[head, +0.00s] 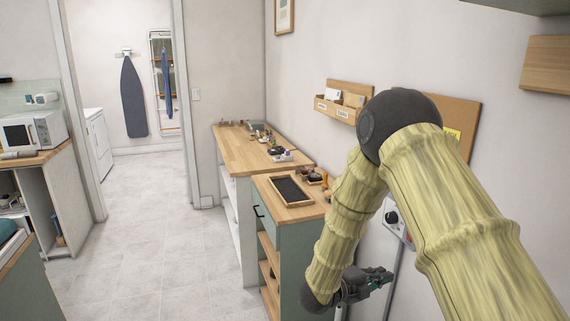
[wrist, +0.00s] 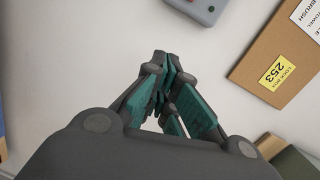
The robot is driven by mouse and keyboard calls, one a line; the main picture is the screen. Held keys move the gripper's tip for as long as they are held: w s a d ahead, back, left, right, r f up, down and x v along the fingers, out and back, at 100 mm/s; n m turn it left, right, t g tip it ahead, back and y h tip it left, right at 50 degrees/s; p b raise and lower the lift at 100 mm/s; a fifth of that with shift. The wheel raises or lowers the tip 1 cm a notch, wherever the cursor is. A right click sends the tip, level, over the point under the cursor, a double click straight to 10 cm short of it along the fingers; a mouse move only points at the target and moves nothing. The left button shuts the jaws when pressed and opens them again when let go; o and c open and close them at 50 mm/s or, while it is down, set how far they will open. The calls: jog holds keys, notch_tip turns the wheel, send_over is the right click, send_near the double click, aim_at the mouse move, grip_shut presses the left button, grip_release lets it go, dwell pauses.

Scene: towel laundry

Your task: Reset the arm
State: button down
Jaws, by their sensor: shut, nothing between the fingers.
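My arm, in a pale yellow ribbed cover, fills the right side of the head view, bent at a dark joint and folded down beside the counter's right end. My gripper (head: 379,277) shows low in the head view, close to the wall and right of the green cabinet. In the wrist view my gripper (wrist: 166,62) has its teal-padded fingers together at the tips, with nothing between them.
The wrist view shows a corkboard (wrist: 255,70) with a yellow note (wrist: 278,75) and a grey box (wrist: 200,8). A wooden counter (head: 240,150) and a green cabinet (head: 290,262) stand left of my arm. A tray (head: 292,191) lies on top. Open floor (head: 150,250) lies left.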

jog(key=s+f+n+y, duration=0.4)
jog(key=s+f+n, duration=0.35)
jog(key=f, duration=0.35)
jog(key=s+f+n+y, duration=0.55)
jog(key=f+n, duration=0.25)
jog(key=f, duration=0.4)
jog(key=s+a+f+n+g+y, duration=0.1)
jog(key=s+f+n+g+y, duration=0.2)
jog(key=s, duration=0.8)
jog(key=s+a+f+n+g+y+b, duration=0.15)
jog(key=s+f+n, duration=0.35)
jog(key=s, duration=0.6)
jog(key=s+a+f+n+g+y+p, duration=0.1)
jog(key=s+f+n+g, duration=0.3)
jog(key=s, duration=0.7)
jog(key=shift+n+t, duration=0.35)
jog(key=shift+t, duration=0.3)
jog(key=f+b, duration=0.3)
jog(key=b, duration=0.1)
jog(key=f+b, duration=0.3)
jog(key=b, duration=0.1)
jog(key=shift+w+a, duration=0.2)
